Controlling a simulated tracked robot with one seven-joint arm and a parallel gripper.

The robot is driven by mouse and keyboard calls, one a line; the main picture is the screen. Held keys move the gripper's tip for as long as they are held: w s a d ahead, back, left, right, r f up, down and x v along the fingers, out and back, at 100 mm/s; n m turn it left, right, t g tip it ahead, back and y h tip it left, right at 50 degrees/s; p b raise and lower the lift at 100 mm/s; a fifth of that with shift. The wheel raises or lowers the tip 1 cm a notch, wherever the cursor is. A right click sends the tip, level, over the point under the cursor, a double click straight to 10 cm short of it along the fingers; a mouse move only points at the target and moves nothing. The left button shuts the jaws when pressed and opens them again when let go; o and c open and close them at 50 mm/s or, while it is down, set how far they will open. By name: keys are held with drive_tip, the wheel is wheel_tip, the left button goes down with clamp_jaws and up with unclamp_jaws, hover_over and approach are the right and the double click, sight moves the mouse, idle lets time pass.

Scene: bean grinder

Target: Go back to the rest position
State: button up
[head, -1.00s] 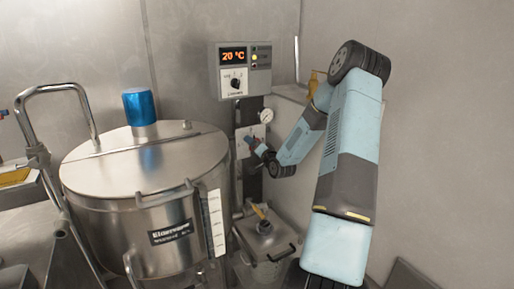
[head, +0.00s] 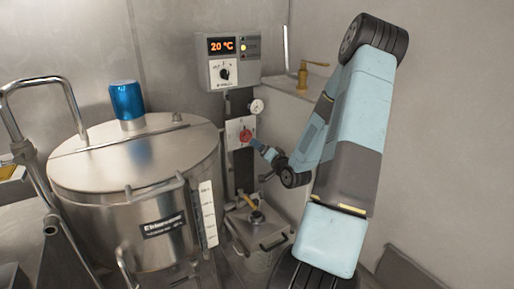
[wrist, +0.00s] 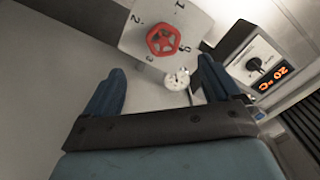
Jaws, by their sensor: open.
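My gripper (wrist: 160,92) is open and empty in the wrist view, its two blue fingers spread apart. It also shows in the head view (head: 258,145), just to the right of the red knob (head: 245,135) and apart from it. In the wrist view the red knob (wrist: 166,40) sits on a pale plate (wrist: 140,22) marked with the numbers 0 to 3, beyond the fingers. My arm reaches in from the right of the head view.
A large steel vat (head: 130,190) with a blue cap (head: 126,100) stands at the left. A control box (head: 232,60) reading 20 °C hangs above the knob. A small gauge (head: 256,106) sits beside it. A lidded steel container (head: 258,235) stands below. The wall is close at the right.

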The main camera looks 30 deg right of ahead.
drive_tip(key=shift+s, duration=0.3)
idle(0.4)
drive_tip(key=s+a+r+n+g+h, duration=0.1)
drive_tip(key=s+a+r+n+g, duration=0.25)
drive_tip(key=a+r, duration=0.3)
drive_tip(key=s+a+r+n+g+h, duration=0.2)
drive_tip(key=s+a+r+n+g, duration=0.1)
drive_tip(key=a+r+g, duration=0.4)
drive_tip(key=s+a+r+n, duration=0.1)
drive_tip(key=s+a+r, duration=0.2)
drive_tip(key=s, duration=0.5)
drive_tip(key=s+a+r+n+g+y, duration=0.1)
drive_tip(key=s+a+r, duration=0.2)
drive_tip(key=s, duration=0.6)
drive_tip(key=s+a+r+n+g+y, duration=0.1)
drive_tip(key=s+a+r, duration=0.2)
drive_tip(key=s, duration=0.5)
drive_tip(key=shift+s+a+r, duration=0.25)
drive_tip(key=shift+a+r, duration=0.05)
drive_tip(key=shift+a, duration=0.3)
drive_tip(key=shift+c, duration=0.2)
